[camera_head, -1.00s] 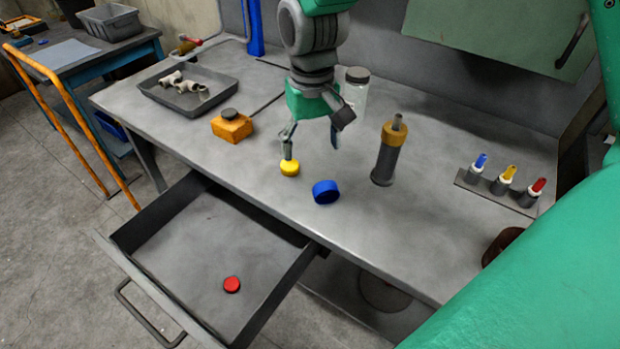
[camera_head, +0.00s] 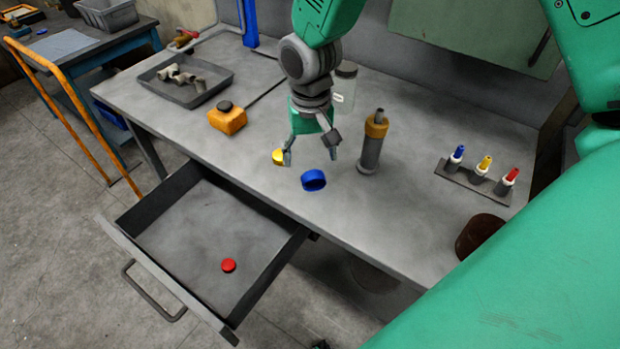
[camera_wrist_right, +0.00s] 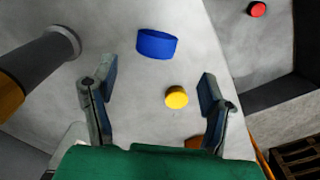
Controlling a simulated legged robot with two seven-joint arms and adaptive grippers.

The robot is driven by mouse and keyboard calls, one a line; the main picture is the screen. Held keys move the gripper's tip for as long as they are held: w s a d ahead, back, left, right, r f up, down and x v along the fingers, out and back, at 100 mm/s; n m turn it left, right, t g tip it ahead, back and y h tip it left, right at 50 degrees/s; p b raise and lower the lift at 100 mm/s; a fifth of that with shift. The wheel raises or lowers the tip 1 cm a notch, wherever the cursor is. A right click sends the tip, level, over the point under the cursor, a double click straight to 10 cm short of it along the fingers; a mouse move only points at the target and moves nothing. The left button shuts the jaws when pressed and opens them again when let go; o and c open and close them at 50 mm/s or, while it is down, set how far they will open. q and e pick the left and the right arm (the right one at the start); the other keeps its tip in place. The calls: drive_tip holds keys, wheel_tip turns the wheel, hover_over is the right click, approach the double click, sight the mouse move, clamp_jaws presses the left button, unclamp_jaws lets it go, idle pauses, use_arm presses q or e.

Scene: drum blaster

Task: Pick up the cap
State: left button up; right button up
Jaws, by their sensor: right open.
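A yellow cap (camera_head: 278,157) and a larger blue cap (camera_head: 313,180) rest on the grey workbench. A red cap (camera_head: 228,265) lies in the open drawer (camera_head: 143,212). My right gripper (camera_head: 311,158) is open and points down over the bench. In the head view, one finger overlaps the yellow cap's right side; contact cannot be told. The blue cap is just in front of the fingers. In the right wrist view, the yellow cap (camera_wrist_right: 176,97) shows between the open fingers (camera_wrist_right: 156,92), and the blue cap (camera_wrist_right: 157,45) lies beyond them. My left gripper is not in view.
A dark cylinder with an orange top (camera_head: 371,145) stands right of the gripper. A clear jar (camera_head: 344,92) is behind it. An orange block (camera_head: 227,119) and a grey tray (camera_head: 219,79) are left. A rack (camera_head: 473,178) of coloured-tip bottles is right.

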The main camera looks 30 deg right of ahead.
sight(314, 172)
drive_tip(key=shift+s+d+f, duration=0.2)
drive_tip(key=shift+d+f, duration=0.05)
drive_tip(key=shift+f, duration=0.3)
drive_tip(key=shift+s+d+f, duration=0.15)
drive_tip(key=shift+d+f, duration=0.05)
drive_tip(key=shift+f, duration=0.35)
drive_tip(key=f, duration=0.5)
drive_tip(key=shift+a+b, duration=0.3)
drive_tip(key=shift+a, duration=0.1)
drive_tip(key=shift+c, duration=0.5)
drive_tip(key=shift+d, duration=0.25)
drive_tip(key=c, duration=1)
